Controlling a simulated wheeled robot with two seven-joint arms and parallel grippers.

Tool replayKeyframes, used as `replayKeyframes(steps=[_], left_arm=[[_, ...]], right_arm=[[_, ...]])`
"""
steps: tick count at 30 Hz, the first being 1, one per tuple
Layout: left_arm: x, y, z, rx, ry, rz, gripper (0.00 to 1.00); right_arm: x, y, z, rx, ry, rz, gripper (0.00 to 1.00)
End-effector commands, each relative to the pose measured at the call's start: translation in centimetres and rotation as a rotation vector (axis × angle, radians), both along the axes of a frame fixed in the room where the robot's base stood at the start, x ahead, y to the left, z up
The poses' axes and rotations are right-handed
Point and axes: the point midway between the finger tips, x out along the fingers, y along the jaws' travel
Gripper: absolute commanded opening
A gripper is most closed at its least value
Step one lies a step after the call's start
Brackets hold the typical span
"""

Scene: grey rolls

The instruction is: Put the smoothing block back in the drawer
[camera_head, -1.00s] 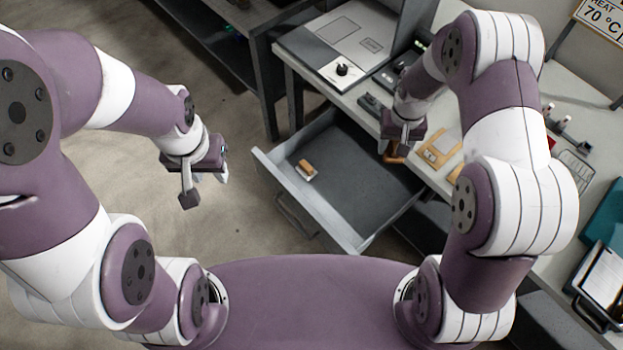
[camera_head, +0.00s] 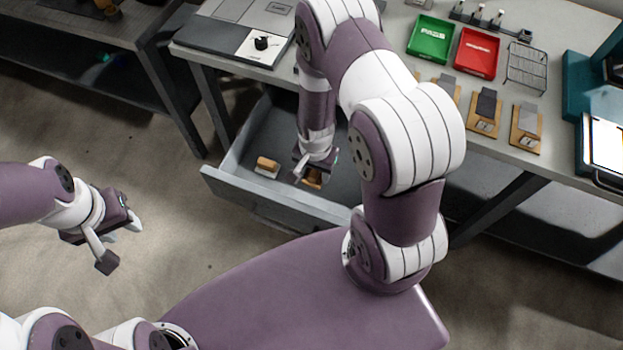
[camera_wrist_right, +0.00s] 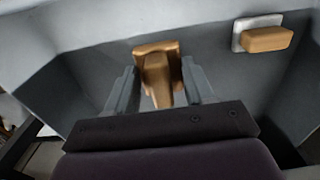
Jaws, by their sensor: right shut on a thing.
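The smoothing block (camera_head: 314,181) is brown, with a narrow grip standing on a wider base. It also shows in the right wrist view (camera_wrist_right: 157,75), between the fingers. My right gripper (camera_head: 311,172) is shut on it, inside the open grey drawer (camera_head: 262,200). I cannot tell whether the block touches the drawer floor; the gripper partly hides it in the head view. My left gripper (camera_head: 121,243) is open and empty, out over the floor left of the drawer.
A tan block with a pale base (camera_head: 267,167) lies in the drawer, left of the held block; it also shows in the right wrist view (camera_wrist_right: 266,40). The worktop above holds a green tray (camera_head: 430,40), a red tray (camera_head: 477,53) and several wooden boards. The drawer walls surround my right gripper.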

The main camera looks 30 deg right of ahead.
Motion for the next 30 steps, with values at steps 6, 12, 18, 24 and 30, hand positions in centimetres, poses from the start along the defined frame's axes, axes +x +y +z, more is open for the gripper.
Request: replayKeyframes(steps=[6, 12, 18, 24, 30], left_arm=[[0.0, 0.0, -0.5, 0.000, 0.000, 0.000, 0.38], [0.0, 0.0, -0.5, 0.000, 0.000, 0.000, 0.38], [0.0, 0.0, -0.6, 0.000, 0.000, 0.000, 0.38], [0.0, 0.0, -0.7, 0.000, 0.000, 0.000, 0.38], [0.0, 0.0, -0.7, 0.000, 0.000, 0.000, 0.38]], right_arm=[[0.1, 0.9, -3.0, 0.000, 0.003, 0.000, 0.24], [0.2, 0.8, -4.6, 0.000, -0.001, 0.000, 0.24], [0.2, 0.8, -4.7, 0.000, 0.000, 0.000, 0.24], [0.2, 0.8, -4.8, 0.000, 0.000, 0.001, 0.78], [0.2, 0.8, -4.8, 0.000, 0.000, 0.001, 0.78]])
